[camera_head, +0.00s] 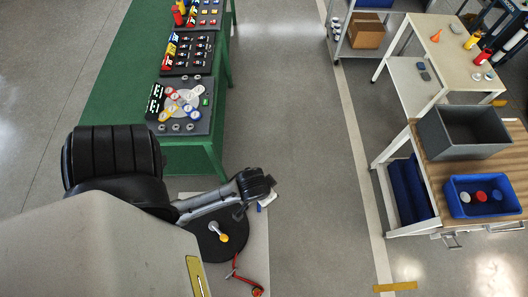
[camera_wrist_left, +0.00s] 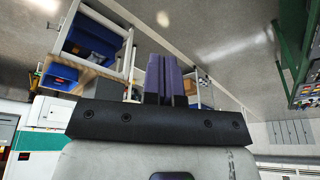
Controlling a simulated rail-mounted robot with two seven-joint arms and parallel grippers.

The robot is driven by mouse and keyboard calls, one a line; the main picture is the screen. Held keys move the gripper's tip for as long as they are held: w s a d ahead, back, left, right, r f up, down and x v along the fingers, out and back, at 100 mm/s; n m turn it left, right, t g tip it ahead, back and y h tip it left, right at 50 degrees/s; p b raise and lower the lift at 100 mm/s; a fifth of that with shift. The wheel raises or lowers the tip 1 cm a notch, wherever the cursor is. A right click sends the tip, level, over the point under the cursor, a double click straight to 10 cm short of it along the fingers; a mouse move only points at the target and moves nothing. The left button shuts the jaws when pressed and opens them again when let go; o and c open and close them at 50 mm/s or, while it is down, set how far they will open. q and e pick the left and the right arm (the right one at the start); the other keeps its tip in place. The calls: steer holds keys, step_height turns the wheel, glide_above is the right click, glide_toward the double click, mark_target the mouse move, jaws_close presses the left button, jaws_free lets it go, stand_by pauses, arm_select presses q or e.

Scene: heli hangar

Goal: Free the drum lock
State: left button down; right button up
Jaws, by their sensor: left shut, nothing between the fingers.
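A round black drum top (camera_head: 205,250) sits low in front of me, left of the middle in the head view. A small grey lever with a yellow-orange end (camera_head: 219,233) lies on it. A thin red piece (camera_head: 245,279) hangs or lies beside the drum's lower right edge; I cannot tell how it is attached. My left gripper (camera_head: 266,200) is above and beyond the drum's upper right edge, apart from the lever. Its fingers show shut and empty in the left wrist view (camera_wrist_left: 166,78). My left arm hides part of the drum. My right gripper is not in view.
A green bench (camera_head: 120,80) with control panels (camera_head: 185,108) stands beyond the drum. At the right are a wooden-topped table (camera_head: 429,160) with a grey bin (camera_head: 440,137) and a blue tray (camera_head: 456,208), and a pale table (camera_head: 450,60). The floor between is clear.

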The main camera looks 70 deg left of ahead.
arm_select(q)
steer(key=w+a+f+n+g+y+b, duration=0.1)
steer(key=w+a+f+n+b, duration=0.15)
steer(key=f+n, duration=0.35)
steer(key=w+a+f+n+g+b, duration=0.1)
steer(key=w+a+f+n+b, duration=0.2)
steer(key=f, duration=0.5)
steer(key=w+a+f+n+g+y+b, duration=0.1)
steer(key=a+f+n+b, duration=0.25)
steer(key=f+n, duration=0.35)
steer(key=w+d+f+n+g+h+b, duration=0.1)
steer(key=f+n+b, duration=0.3)
steer(key=f, duration=0.5)
steer(key=w+d+f+n+g+h+b, duration=0.1)
steer(key=d+f+n+g+b, duration=0.1)
steer(key=f+n, duration=0.6)
steer(key=shift+d+f+n+b, duration=0.3)
steer(key=shift+d+f+b, duration=0.4)
steer(key=shift+b, duration=0.55)
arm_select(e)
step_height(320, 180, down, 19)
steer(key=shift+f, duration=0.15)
arm_select(q)
steer(key=shift+w, duration=0.1)
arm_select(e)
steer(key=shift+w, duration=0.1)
